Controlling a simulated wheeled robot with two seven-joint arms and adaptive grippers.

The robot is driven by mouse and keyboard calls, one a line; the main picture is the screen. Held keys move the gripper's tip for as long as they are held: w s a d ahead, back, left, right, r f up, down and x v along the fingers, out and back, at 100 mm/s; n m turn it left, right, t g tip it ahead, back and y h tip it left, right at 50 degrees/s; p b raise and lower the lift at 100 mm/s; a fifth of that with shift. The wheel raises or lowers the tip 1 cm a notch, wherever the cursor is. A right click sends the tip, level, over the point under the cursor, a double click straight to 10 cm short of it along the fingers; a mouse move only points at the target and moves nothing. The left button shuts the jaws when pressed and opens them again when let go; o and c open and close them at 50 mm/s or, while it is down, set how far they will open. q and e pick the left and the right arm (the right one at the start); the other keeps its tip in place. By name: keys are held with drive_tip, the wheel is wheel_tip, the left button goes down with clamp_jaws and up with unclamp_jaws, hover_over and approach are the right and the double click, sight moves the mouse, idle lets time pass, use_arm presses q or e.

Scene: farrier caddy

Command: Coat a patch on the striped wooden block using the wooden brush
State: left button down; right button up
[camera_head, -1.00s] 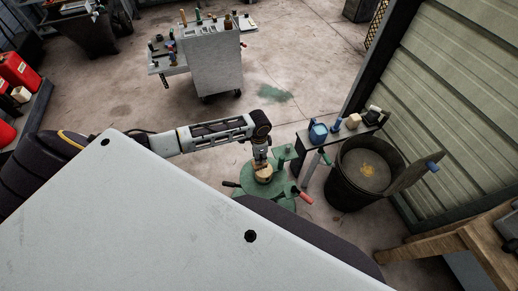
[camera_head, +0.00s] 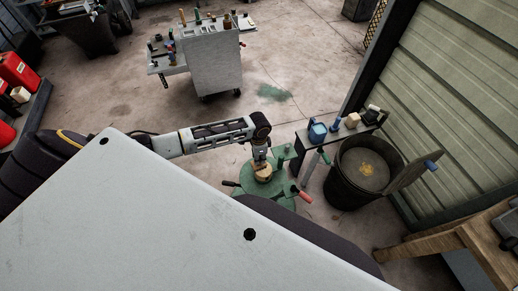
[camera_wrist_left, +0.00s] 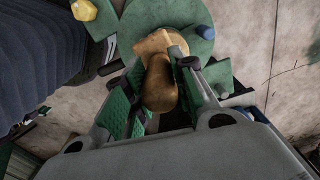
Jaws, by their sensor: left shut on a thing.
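My left gripper (camera_head: 259,160) reaches down over a round green stand (camera_head: 284,189). In the left wrist view its green-padded fingers (camera_wrist_left: 158,98) are shut on the brown rounded wooden brush (camera_wrist_left: 160,88). A paler tan wooden piece (camera_wrist_left: 160,42) lies just beyond the brush, over the green stand top. It looks like the striped wooden block, but I cannot make out stripes or a coated patch. In the head view a tan piece (camera_head: 263,173) shows under the gripper. Whether the brush touches the block is unclear. My right gripper is out of view.
A small dark bench with a blue jug (camera_head: 317,132) and other bottles stands right of the green stand. A black bucket (camera_head: 352,190) is beside it. A grey wheeled cart (camera_head: 215,70) with tools stands farther back. A red-tipped handle (camera_head: 303,195) sticks out from the stand.

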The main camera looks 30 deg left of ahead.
use_arm(q)
drive_tip(key=shift+f+b, duration=0.7)
drive_tip(key=shift+f, duration=1.15)
drive_tip(key=shift+f, duration=0.15)
drive_tip(key=shift+f, duration=0.15)
drive_tip(key=shift+f, duration=0.35)
drive_tip(key=shift+w+d+r+b, duration=0.1)
drive_tip(key=shift+w+d+b, duration=0.25)
drive_tip(key=shift+w+d, duration=0.6)
drive_tip(key=shift+w+d+b, duration=0.3)
drive_tip(key=shift+w+d, duration=0.3)
drive_tip(key=shift+w, duration=0.55)
drive_tip(key=shift+s, duration=0.1)
